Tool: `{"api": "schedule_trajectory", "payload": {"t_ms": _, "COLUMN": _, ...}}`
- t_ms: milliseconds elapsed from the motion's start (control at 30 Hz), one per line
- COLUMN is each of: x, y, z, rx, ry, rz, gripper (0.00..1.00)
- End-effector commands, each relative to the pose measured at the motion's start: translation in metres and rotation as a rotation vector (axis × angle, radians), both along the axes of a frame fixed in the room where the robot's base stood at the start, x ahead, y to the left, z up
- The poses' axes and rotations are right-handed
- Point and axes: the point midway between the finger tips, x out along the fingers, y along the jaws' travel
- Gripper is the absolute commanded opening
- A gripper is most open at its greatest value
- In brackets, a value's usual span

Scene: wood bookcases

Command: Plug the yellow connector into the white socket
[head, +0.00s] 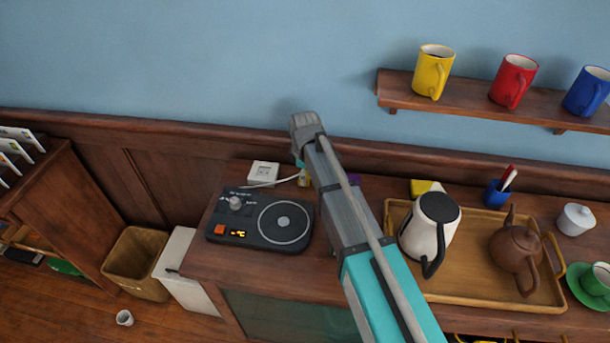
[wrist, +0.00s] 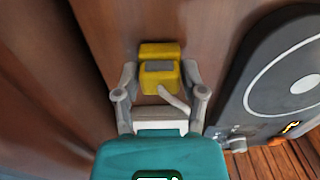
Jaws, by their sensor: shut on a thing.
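The yellow connector (wrist: 160,80) has a grey patch and sits between the two fingers of my gripper (wrist: 160,72), which is shut on it. A white cable (wrist: 174,99) runs off its near side. A second yellow part lies just beyond it; I cannot tell whether it belongs to the connector. In the head view a bit of yellow connector (head: 304,180) shows low beside my arm, which hides most of my gripper. The white socket (head: 264,173) is a small white box at the back of the counter, left of the connector and apart from it. The wrist view does not show the socket.
A black hotplate (head: 262,218) stands in front of the socket, with the white cable passing behind it. A tray (head: 480,290) with a kettle (head: 428,230) and a teapot (head: 517,248) is to the right. Mugs stand on a shelf (head: 480,105) above. A purple item is partly hidden by my arm.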

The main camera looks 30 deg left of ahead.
Motion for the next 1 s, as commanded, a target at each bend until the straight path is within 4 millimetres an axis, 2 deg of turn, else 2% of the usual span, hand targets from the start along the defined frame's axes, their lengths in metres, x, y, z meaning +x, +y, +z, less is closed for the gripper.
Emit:
{"api": "schedule_trajectory", "payload": {"t_ms": 433, "x": -0.002, "y": -0.001, "z": 0.036, "rx": 0.000, "ry": 0.000, "rz": 0.000, "gripper": 0.11}}
{"api": "schedule_trajectory", "payload": {"t_ms": 933, "x": -0.051, "y": -0.007, "z": 0.094, "rx": 0.000, "ry": 0.000, "rz": 0.000, "gripper": 0.11}}
{"api": "schedule_trajectory", "payload": {"t_ms": 1000, "x": -0.069, "y": -0.009, "z": 0.100, "rx": 0.000, "ry": 0.000, "rz": 0.002, "gripper": 0.11}}
